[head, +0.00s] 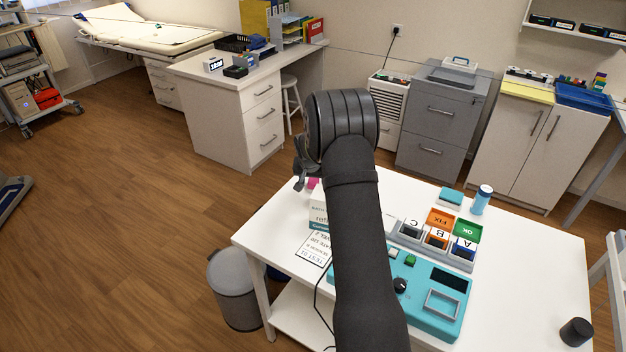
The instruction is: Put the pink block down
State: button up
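A small patch of pink, the pink block (313,184), shows just right of my gripper's fingertips and above a white box. Most of it is hidden by my arm. My gripper (299,183) is seen from behind and the side at the table's far left corner, with its fingers pointing down. I cannot tell whether the fingers touch the block, or whether the block is held or rests on the box. The white table (530,255) stands below my arm.
The white box (318,207) and a printed sheet (312,248) are left of my arm. Right of it are a teal device (437,318), lettered trays (437,238), a teal block (451,196), a blue bottle (481,200) and a black cylinder (576,332). The table's right side is mostly clear.

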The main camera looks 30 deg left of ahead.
jog(key=v, duration=1.2)
jog(key=shift+r, duration=0.15)
jog(key=x, duration=1.2)
jog(key=shift+w+r, duration=0.1)
jog(key=shift+r, duration=1)
